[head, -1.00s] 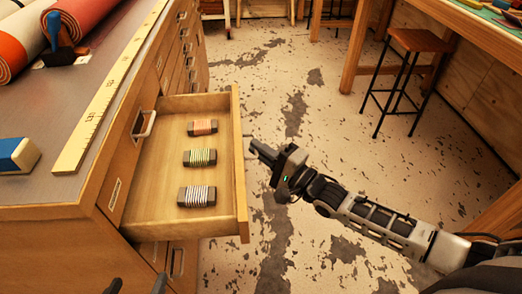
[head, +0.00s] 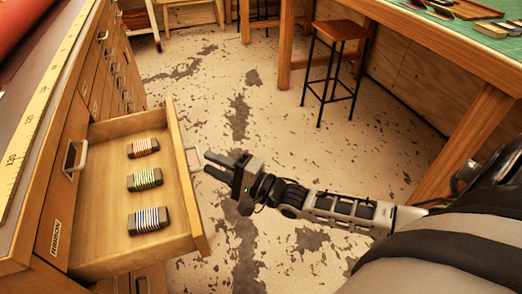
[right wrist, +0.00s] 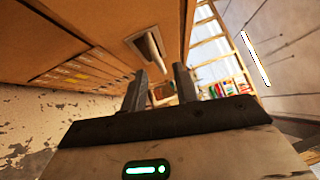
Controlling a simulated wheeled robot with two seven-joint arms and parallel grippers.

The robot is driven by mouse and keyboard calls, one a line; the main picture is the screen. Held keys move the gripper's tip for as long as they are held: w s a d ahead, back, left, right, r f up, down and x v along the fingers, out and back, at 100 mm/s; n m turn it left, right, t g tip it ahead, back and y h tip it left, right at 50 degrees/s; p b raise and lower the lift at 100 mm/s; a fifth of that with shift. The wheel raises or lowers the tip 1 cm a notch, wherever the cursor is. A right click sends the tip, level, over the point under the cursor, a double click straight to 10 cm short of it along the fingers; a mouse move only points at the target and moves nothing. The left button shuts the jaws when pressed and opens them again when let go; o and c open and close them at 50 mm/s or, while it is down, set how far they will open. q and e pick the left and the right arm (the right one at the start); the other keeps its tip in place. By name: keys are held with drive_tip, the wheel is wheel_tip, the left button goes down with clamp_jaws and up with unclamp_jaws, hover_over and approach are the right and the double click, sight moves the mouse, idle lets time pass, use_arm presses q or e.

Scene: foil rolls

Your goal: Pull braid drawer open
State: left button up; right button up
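An open wooden drawer (head: 100,245) stands out from the cabinet on the left of the head view. My left gripper is not in view.
The cabinet has more closed drawers, one labelled RIBBON (head: 54,238). A ruler (head: 32,120) lies on its top. A stool (head: 338,32) and a green-topped workbench (head: 450,30) stand at the right. The floor (head: 290,120) between is clear.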

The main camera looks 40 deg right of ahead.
drive_tip(key=v, duration=1.3)
drive_tip(key=shift+s+d, duration=0.1)
